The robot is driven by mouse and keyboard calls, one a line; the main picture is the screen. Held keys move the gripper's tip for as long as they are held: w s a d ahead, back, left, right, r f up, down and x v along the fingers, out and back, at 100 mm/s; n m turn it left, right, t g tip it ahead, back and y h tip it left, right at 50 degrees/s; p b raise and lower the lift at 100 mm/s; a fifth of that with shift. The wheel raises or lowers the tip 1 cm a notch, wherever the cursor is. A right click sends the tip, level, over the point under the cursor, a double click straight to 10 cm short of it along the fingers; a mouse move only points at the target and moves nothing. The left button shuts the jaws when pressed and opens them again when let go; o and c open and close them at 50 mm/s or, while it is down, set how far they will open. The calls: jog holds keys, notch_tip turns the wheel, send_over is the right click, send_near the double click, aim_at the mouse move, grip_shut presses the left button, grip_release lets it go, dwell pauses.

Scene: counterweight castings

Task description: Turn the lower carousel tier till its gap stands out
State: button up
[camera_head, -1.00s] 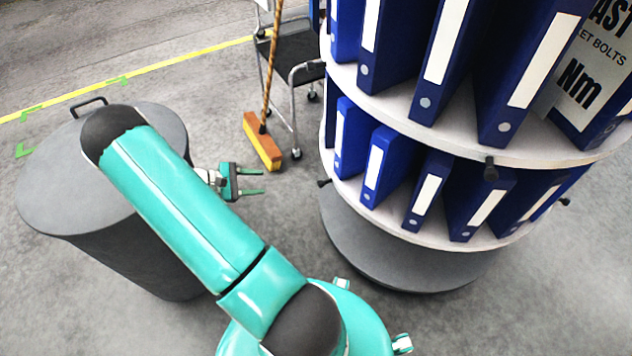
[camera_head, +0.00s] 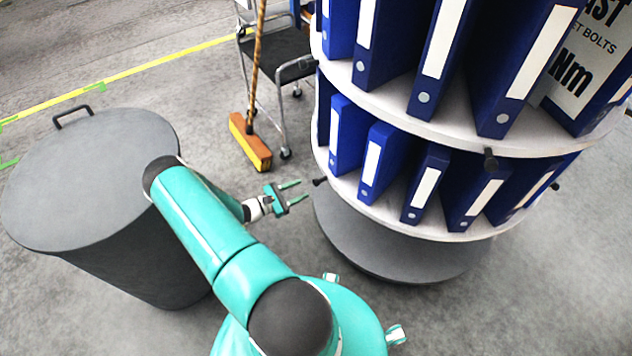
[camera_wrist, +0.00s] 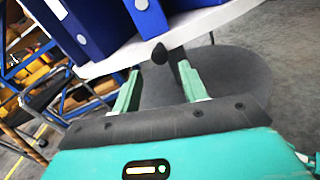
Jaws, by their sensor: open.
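The carousel's lower tier (camera_head: 425,222) is a round white shelf carrying blue binders (camera_head: 377,163) with white labels. Small dark knobs stick out from its rim; one knob (camera_head: 320,181) is at its left edge. My gripper (camera_head: 291,191) is open and empty, just left of that knob and apart from it. In the wrist view the fingers of my gripper (camera_wrist: 158,88) stand apart, with a dark knob (camera_wrist: 159,54) beyond and between them, under the white rim (camera_wrist: 200,27). The tier's gap cannot be made out; the far side is hidden.
The upper tier (camera_head: 440,120) holds more blue binders above. A dark grey round base (camera_head: 390,258) lies below the lower tier. A lidded grey bin (camera_head: 85,180) stands at left. A broom (camera_head: 250,143) and a cart (camera_head: 280,55) stand behind my gripper.

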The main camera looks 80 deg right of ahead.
aim_at(317, 182)
jog(key=x, duration=0.8)
jog(key=shift+a, duration=0.1)
grip_shut()
